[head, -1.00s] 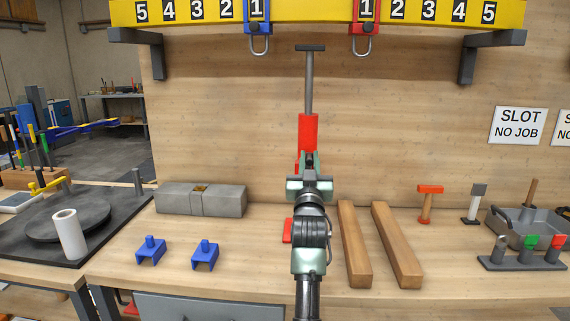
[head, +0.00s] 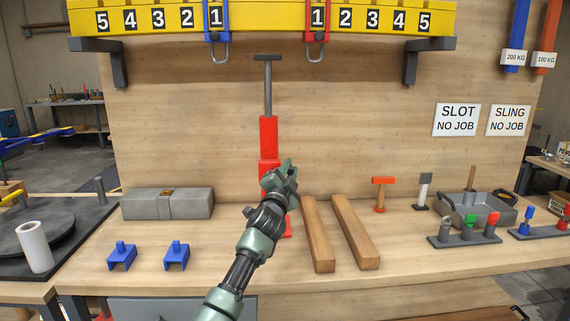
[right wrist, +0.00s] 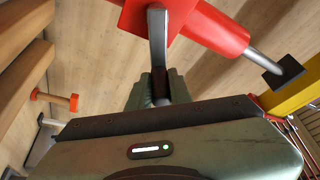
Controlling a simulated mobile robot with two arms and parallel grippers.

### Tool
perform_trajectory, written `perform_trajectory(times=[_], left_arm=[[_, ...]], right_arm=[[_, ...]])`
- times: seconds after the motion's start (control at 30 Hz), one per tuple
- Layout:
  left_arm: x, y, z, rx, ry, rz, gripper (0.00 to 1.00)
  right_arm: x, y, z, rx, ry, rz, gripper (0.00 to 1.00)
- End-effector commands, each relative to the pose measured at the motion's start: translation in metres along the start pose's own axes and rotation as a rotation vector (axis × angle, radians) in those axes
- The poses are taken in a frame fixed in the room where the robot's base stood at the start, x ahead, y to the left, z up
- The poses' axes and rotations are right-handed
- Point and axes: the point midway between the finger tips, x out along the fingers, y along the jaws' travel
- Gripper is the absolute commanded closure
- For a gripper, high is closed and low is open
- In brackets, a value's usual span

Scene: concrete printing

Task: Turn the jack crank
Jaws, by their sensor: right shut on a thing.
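The red jack (head: 268,137) stands upright against the wooden back board, with a thin grey rod (head: 268,88) and a dark flat head on top. My right gripper (head: 285,176) is in front of the jack's lower body, slightly to its right, and hides part of it. In the right wrist view, a flat grey crank bar (right wrist: 157,40) runs from the red jack body (right wrist: 205,22) down between the gripper fingers (right wrist: 157,88), which are shut on it. The crank is hidden behind the gripper in the head view. My left gripper is not in view.
Two wooden beams (head: 318,235) lie just right of the jack. A grey block (head: 167,204) and two blue clamps (head: 176,257) are to the left. A yellow numbered beam (head: 265,18) with blue and red hooks hangs above the jack's head.

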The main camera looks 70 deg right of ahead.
Motion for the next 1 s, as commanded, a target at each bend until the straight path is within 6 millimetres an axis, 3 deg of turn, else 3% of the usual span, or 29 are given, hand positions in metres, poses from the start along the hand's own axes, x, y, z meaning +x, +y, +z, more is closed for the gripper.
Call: perform_trajectory(times=[1.0], left_arm=[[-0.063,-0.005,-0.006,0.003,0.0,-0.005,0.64]], right_arm=[[-0.014,0.046,0.033,0.896,0.002,0.372,1.0]])
